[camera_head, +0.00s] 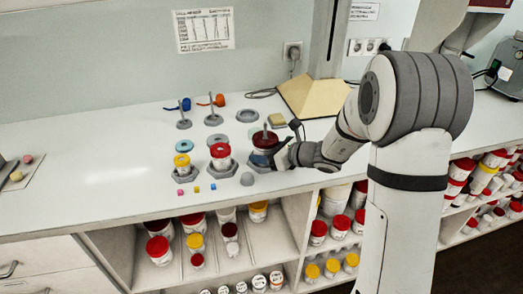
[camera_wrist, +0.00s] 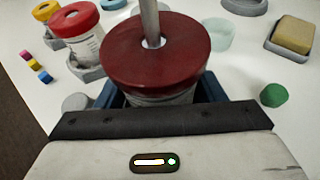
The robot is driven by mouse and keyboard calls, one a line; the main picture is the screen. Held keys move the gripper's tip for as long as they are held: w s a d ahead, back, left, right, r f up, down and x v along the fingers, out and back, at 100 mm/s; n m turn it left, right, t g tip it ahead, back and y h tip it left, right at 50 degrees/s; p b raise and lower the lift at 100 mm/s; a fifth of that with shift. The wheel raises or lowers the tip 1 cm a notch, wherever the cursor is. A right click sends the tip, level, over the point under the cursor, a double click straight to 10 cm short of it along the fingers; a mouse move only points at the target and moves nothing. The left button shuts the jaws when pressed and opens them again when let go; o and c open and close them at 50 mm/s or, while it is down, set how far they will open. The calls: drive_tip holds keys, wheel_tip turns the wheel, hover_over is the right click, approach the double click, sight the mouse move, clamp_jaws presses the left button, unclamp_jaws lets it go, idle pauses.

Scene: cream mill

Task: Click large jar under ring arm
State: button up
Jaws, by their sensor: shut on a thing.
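The large jar with a dark red lid (camera_wrist: 140,58) is between the blue-grey fingers of my gripper (camera_wrist: 160,98), which is shut on it. A grey metal rod (camera_wrist: 150,18) stands in the hole at the lid's centre. In the head view the jar (camera_head: 265,142) is upright at the right of the jar group, with my gripper (camera_head: 267,159) at its front right. The jar's base is hidden, so I cannot tell whether it touches its holder. I cannot make out for certain which part is the ring arm.
A smaller red-lidded jar (camera_head: 220,151) and a yellow-lidded jar (camera_head: 182,161) stand left in grey holders. Blue (camera_head: 184,104) and orange (camera_head: 218,100) pieces on stands are behind. Small cubes (camera_head: 197,189) lie in front. A beige sponge (camera_wrist: 292,33) is at right.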

sight(265, 142)
drive_tip(key=shift+a+r, duration=0.1)
drive_tip(key=shift+r, duration=0.1)
drive_tip(key=shift+w+r+p, duration=0.1)
drive_tip(key=shift+r+p, duration=0.9)
drive_tip(key=shift+r, duration=0.45)
drive_tip(key=shift+r, duration=0.15)
